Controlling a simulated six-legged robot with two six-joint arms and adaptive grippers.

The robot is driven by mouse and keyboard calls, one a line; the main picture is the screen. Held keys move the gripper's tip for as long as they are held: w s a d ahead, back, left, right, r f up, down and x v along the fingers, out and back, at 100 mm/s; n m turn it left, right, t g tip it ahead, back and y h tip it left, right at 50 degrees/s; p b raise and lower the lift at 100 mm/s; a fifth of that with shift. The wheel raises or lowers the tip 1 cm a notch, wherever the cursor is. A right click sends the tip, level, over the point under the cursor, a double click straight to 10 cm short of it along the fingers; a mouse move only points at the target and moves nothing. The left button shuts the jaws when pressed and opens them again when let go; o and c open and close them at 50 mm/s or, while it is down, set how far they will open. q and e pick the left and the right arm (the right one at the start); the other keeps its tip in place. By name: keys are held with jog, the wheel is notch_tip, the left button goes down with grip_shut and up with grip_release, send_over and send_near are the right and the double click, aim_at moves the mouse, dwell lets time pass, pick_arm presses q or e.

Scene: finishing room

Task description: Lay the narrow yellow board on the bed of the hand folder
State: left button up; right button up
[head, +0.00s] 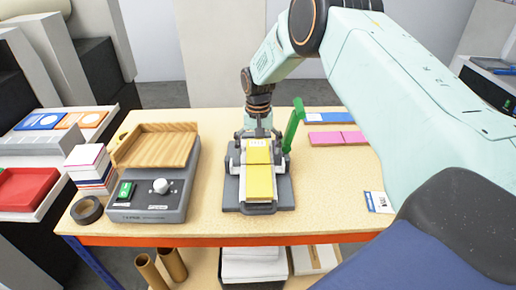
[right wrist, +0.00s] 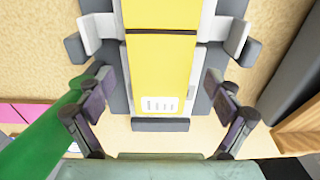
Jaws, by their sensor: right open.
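The narrow yellow board (head: 259,182) lies lengthwise on the bed of the grey hand folder (head: 230,207), between its side guides. A dark crosswise line divides the board, and a small white label is on its far part. In the right wrist view the yellow board (right wrist: 160,68) lies flat along the folder (right wrist: 196,78). My right gripper (head: 258,132) is over the far end of the folder. Its fingers are open, one to each side of the board, apart from it, as the right wrist view shows (right wrist: 157,88). My left gripper is not in view.
The folder's green lever (head: 294,124) stands raised at its right. Pink boards (head: 338,138) and blue boards (head: 332,117) lie at the back right. A grey machine with a wooden tray (head: 158,147) stands at left, near a tape roll (head: 87,210). The front right tabletop is mostly clear.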

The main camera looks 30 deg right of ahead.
jog(key=shift+w+r, duration=0.15)
jog(key=shift+r, duration=0.4)
notch_tip(320, 180, up, 11)
notch_tip(320, 180, down, 12)
jog(key=shift+f, duration=0.1)
jog(key=shift+r, duration=0.3)
dwell(0.4)
